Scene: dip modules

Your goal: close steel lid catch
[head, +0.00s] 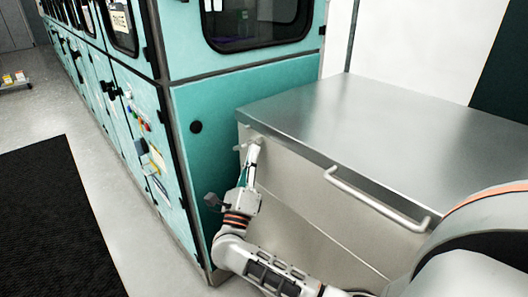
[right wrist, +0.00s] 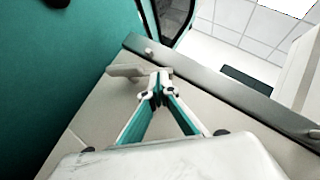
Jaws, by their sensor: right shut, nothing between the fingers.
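A steel chest (head: 290,190) with a flat grey lid (head: 400,125) stands right of the teal cabinets, and its lid looks down. A small pale catch (right wrist: 125,72) sits on the chest front, near the left end below the lid edge. It also shows in the head view (head: 243,146), partly hidden by my gripper. My right gripper (head: 255,145) is shut and empty, its tips at or just beside the catch. In the right wrist view the closed fingertips (right wrist: 161,88) overlap the catch's right part; I cannot tell whether they touch it. My left gripper is not in view.
A bar handle (head: 375,200) runs along the chest front. A teal cabinet wall (head: 225,125) stands close on the left of the chest, with a round black knob (head: 196,127). A black mat (head: 50,220) lies on the open floor at far left.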

